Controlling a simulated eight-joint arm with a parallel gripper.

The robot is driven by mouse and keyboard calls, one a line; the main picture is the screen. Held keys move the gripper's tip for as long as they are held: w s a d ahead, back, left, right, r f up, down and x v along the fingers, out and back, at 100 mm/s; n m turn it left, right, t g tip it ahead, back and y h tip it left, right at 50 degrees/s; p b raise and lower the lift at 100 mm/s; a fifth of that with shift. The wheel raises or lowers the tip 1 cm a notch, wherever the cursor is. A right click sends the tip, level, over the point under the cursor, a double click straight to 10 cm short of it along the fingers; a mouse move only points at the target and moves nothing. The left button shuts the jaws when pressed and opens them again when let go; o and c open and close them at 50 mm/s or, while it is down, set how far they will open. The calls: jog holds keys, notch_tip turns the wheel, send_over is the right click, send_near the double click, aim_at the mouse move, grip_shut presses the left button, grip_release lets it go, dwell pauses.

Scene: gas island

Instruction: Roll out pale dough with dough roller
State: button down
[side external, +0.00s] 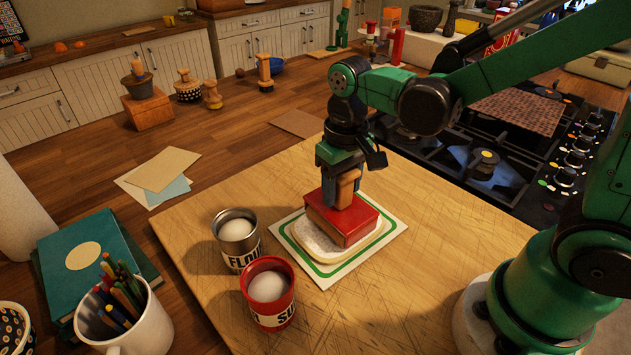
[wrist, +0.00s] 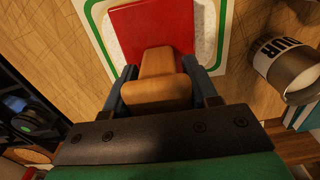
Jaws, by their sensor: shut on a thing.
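The dough roller is a red block (side external: 343,219) with a wooden handle (side external: 347,187). My gripper (side external: 338,185) is shut on the wooden handle, which also shows between the fingers in the wrist view (wrist: 158,92). The red block sits over the pale dough (side external: 315,242), covering much of it. The dough's pale edge shows around the block, on a white mat with a green border (side external: 386,237). In the wrist view the red block (wrist: 150,30) lies ahead of the handle, with pale dough (wrist: 205,30) beside it. Whether the block presses on the dough is hard to tell.
A metal flour tin (side external: 237,245) and a red sugar tin (side external: 270,298) stand left of the mat on the wooden board (side external: 420,270). A mug of pens (side external: 125,320) and books (side external: 90,262) are at lower left. The gas hob (side external: 490,160) is behind, right.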

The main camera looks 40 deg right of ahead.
jog(key=shift+s+d, duration=0.1)
jog(key=shift+d, duration=1.3)
jog(key=shift+a, duration=0.1)
jog(key=shift+a, duration=2.05)
jog(key=shift+w+a, duration=0.1)
jog(key=shift+w, duration=0.1)
jog(key=shift+r, duration=2.95)
